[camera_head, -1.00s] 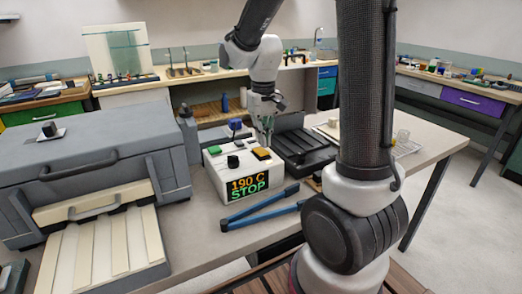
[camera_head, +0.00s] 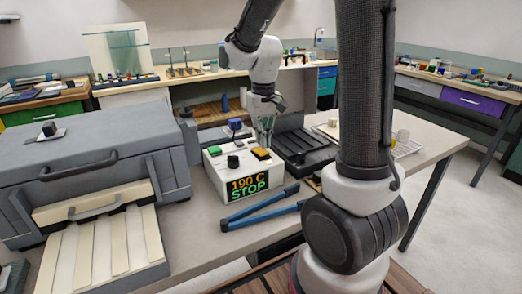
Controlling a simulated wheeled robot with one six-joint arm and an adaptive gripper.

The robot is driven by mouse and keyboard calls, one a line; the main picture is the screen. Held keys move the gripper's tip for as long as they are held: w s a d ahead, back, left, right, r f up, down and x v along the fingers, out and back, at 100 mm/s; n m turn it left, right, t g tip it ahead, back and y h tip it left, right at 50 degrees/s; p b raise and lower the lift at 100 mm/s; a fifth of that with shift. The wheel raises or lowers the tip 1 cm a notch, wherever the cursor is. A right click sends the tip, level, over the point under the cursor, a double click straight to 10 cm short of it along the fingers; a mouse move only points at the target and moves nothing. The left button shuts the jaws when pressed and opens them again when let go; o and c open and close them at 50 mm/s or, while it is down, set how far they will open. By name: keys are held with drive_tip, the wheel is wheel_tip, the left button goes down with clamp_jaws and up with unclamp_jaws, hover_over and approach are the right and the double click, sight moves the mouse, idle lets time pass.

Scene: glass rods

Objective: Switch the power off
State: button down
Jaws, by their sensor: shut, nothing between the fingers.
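A white control box (camera_head: 211,185) stands on the grey bench. Its front display (camera_head: 249,184) reads "190 C" in orange and "STOP" in green. On its top are a green button (camera_head: 214,150), a black knob (camera_head: 233,161), an orange-yellow button (camera_head: 260,154) and a blue-topped part (camera_head: 235,124) at the back. Which of these is the power switch I cannot tell. My gripper (camera_head: 266,142) is shut and empty, pointing down just behind the orange-yellow button. Whether the fingertips touch the box cannot be made out.
A large grey furnace-like case (camera_head: 85,140) with a handle stands at left. Blue-handled tongs (camera_head: 262,208) lie in front of the box. A black ribbed tray (camera_head: 306,146) is at right. My arm hides part of the bench's right side.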

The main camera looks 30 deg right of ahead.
sight(263, 152)
drive_tip(key=shift+f, duration=1.4)
idle(0.4)
drive_tip(key=shift+r, duration=3.55)
drive_tip(key=s+d+r+t, duration=0.1)
drive_tip(key=s+r+t, duration=0.1)
drive_tip(key=s, duration=0.7)
drive_tip(key=s+r+t, duration=0.2)
drive_tip(key=s+r, duration=0.3)
drive_tip(key=s, duration=0.4)
drive_tip(key=shift+s+d, duration=0.35)
drive_tip(key=shift+d, duration=0.05)
